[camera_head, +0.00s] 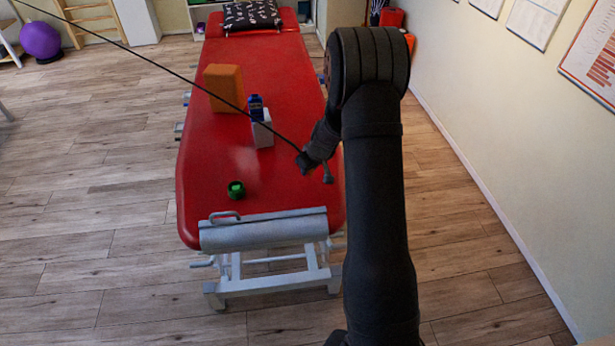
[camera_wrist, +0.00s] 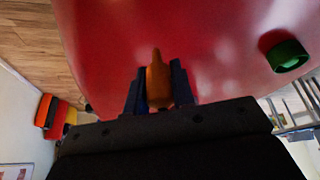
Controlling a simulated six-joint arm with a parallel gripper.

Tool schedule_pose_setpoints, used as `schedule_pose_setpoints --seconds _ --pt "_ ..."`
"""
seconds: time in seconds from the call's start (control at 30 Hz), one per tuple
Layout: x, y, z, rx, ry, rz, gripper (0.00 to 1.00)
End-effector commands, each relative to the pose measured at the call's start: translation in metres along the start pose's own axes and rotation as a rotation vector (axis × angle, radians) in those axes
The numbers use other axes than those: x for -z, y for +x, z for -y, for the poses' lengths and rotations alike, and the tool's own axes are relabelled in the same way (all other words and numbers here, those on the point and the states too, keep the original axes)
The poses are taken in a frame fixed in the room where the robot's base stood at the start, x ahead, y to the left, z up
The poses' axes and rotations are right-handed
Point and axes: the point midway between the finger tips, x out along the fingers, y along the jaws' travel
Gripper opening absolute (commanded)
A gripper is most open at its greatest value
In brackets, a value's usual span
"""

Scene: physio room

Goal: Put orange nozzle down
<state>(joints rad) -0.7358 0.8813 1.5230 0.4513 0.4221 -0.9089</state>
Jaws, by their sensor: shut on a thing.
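The orange nozzle (camera_wrist: 157,82) is in the wrist view, upright in the picture, between the two dark blue fingers of my gripper (camera_wrist: 159,88). The fingers are shut on it, one on each side. The red treatment table (camera_wrist: 215,45) fills the view behind it. Whether the nozzle touches the table I cannot tell. In the head view my gripper (camera_head: 316,170) is over the right side of the red table (camera_head: 215,165), and the nozzle cannot be made out there.
A green ring-like object (camera_head: 236,189) lies near the table's front end; it also shows in the wrist view (camera_wrist: 287,55). Farther back stand a blue bottle (camera_head: 256,107), a white box (camera_head: 263,130) and an orange block (camera_head: 223,88). A patterned pillow (camera_head: 251,14) lies at the far end.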

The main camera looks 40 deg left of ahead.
Motion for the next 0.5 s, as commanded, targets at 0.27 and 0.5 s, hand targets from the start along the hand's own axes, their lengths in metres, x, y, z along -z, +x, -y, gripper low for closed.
schedule_pose_setpoints --seconds 0.27,0.5 --pt "-0.002 0.020 0.004 0.000 0.002 0.001 0.00" --pt "-0.011 0.044 0.004 -0.001 0.002 0.000 0.00"
